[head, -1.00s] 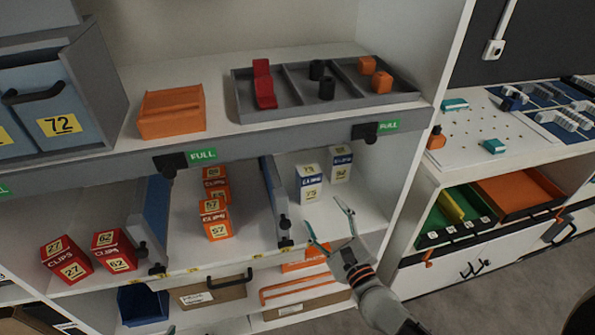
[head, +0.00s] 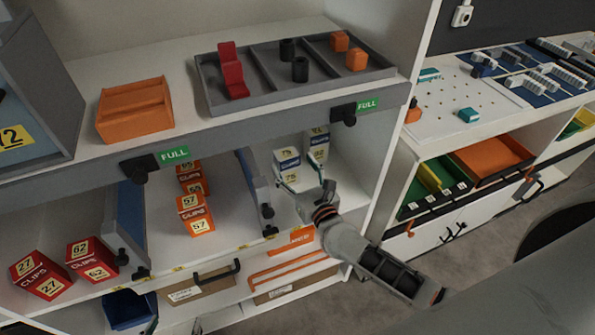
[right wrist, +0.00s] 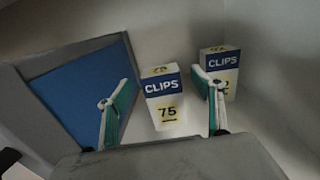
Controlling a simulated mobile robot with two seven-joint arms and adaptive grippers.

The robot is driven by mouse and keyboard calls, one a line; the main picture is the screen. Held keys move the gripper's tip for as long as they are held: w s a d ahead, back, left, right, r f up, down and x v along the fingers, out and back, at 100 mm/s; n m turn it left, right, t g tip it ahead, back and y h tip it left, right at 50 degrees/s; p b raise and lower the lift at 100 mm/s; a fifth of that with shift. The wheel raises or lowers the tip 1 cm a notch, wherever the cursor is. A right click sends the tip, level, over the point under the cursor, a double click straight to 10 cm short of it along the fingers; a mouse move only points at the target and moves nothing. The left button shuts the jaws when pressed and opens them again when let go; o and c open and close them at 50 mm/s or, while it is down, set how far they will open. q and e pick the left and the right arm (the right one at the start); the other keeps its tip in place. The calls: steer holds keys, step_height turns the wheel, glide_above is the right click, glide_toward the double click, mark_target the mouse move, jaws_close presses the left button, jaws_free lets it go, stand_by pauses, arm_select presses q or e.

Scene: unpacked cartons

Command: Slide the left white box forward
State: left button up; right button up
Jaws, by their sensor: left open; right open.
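The left white box (head: 287,158), with a blue CLIPS band and the number 75, stands upright in the right bay of the lower shelf. A second white box (head: 317,146) stands behind it to the right. My right gripper (head: 301,176) is open in front of the left box. In the right wrist view the left box (right wrist: 166,102) shows between the open fingers, with no clear contact; the right finger partly covers the second box (right wrist: 228,72). My left gripper (head: 175,327) shows only its fingertips at the bottom edge, spread apart.
A blue-sided divider (head: 254,185) stands left of the white boxes. Orange-red boxes (head: 195,215) and red boxes (head: 92,260) stand in bays further left. The upper shelf edge (head: 225,135) overhangs the bay. The shelf's side wall is on the right.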

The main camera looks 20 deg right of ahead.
mark_target(290, 160)
steer(key=shift+w+a, duration=0.15)
steer(key=shift+w, duration=1.25)
steer(key=shift+w+a, duration=0.15)
steer(key=shift+w, duration=1.2)
steer(key=c, duration=1.3)
